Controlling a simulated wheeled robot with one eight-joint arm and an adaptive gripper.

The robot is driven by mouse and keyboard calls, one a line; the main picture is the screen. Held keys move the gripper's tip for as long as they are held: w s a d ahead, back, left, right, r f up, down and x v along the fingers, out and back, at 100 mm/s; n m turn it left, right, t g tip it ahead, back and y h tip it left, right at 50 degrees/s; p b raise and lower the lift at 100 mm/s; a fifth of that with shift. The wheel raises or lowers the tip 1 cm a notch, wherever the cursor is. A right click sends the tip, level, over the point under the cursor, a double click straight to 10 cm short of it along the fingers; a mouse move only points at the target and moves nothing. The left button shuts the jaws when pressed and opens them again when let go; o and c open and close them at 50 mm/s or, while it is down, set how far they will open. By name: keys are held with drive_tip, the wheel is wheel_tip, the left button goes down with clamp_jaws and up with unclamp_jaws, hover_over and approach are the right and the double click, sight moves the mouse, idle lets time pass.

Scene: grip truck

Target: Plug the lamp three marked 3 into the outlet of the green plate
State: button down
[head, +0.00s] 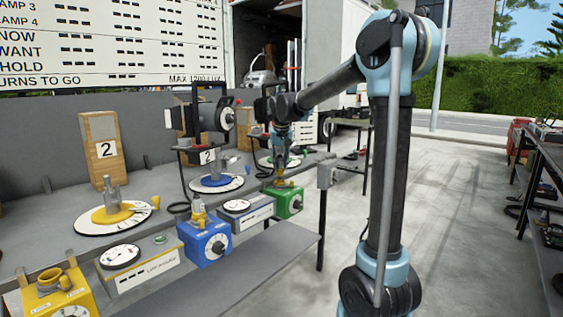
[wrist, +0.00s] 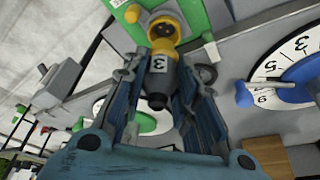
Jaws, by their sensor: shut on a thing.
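My gripper (wrist: 160,82) is shut on a grey plug with a yellow front (wrist: 158,67), marked 3. In the head view my gripper (head: 280,163) stands above the green box (head: 290,203) at the right end of the row of boxes. In the wrist view the green plate (wrist: 192,14) is at the top, and the plug's yellow end points toward the yellow outlet on it. The yellow parts overlap in view, so I cannot tell whether the plug is in the outlet or just above it.
The blue box (head: 206,243) has a grey and yellow plug on top. The yellow box (head: 62,299) has an outlet. Meters (head: 120,257) stand between the boxes. Round dials (head: 222,184) lie on the bench behind. Lamps and wooden blocks (head: 101,150) stand further back.

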sight(280, 165)
drive_tip(key=shift+f, duration=2.35)
idle(2.5)
drive_tip(key=c, duration=1.2)
unclamp_jaws()
drive_tip(key=o, duration=0.3)
drive_tip(key=shift+o, duration=0.2)
drive_tip(key=shift+r, duration=0.1)
drive_tip(key=shift+r, duration=2.35)
